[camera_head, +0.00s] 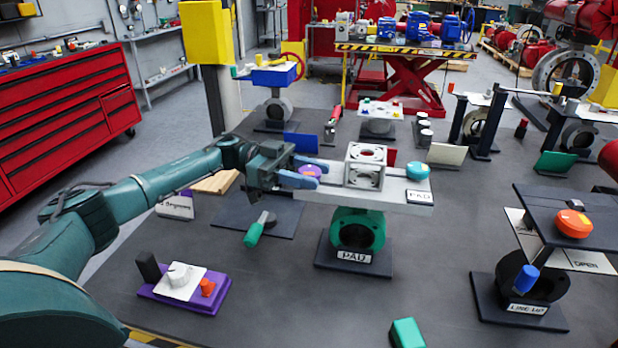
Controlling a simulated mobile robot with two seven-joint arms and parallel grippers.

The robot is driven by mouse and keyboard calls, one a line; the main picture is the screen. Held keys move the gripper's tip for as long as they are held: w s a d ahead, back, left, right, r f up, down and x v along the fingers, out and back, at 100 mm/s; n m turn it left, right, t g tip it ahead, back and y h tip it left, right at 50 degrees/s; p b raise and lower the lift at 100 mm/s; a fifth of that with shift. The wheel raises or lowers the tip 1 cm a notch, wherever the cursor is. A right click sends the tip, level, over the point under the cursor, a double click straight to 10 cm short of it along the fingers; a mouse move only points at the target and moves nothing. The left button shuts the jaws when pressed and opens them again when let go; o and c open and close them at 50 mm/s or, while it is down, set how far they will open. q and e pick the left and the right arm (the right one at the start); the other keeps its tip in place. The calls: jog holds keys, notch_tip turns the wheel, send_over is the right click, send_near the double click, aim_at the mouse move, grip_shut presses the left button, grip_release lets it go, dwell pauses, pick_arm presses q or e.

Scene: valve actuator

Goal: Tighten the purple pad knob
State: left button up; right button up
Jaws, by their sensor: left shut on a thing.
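The purple pad knob (311,171) sits on the left end of the light grey plate (400,196) of the pad valve, partly covered by gripper fingers. The plate lies on a green valve body (357,230) whose base is labelled PAD. My left gripper (308,175) reaches in from the left at plate height, with its blue fingertips shut on the purple knob. My right gripper is not in view.
A grey cube frame (365,166) and a teal knob (417,171) stand on the same plate. A green-handled tool (260,229) lies left of the valve. A purple-based panel (182,284) is front left; an orange-knobbed valve (573,223) is right.

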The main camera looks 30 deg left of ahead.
pick_arm(q)
jog(key=shift+m+g, duration=0.3)
jog(key=shift+g, duration=0.2)
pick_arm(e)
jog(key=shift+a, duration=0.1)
pick_arm(q)
jog(key=o, duration=0.8)
jog(key=shift+o, duration=0.8)
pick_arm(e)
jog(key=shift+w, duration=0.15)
pick_arm(q)
jog(key=shift+a+b, duration=0.3)
jog(key=a+b, duration=0.5)
jog(key=a, duration=0.7)
jog(key=shift+a, duration=0.25)
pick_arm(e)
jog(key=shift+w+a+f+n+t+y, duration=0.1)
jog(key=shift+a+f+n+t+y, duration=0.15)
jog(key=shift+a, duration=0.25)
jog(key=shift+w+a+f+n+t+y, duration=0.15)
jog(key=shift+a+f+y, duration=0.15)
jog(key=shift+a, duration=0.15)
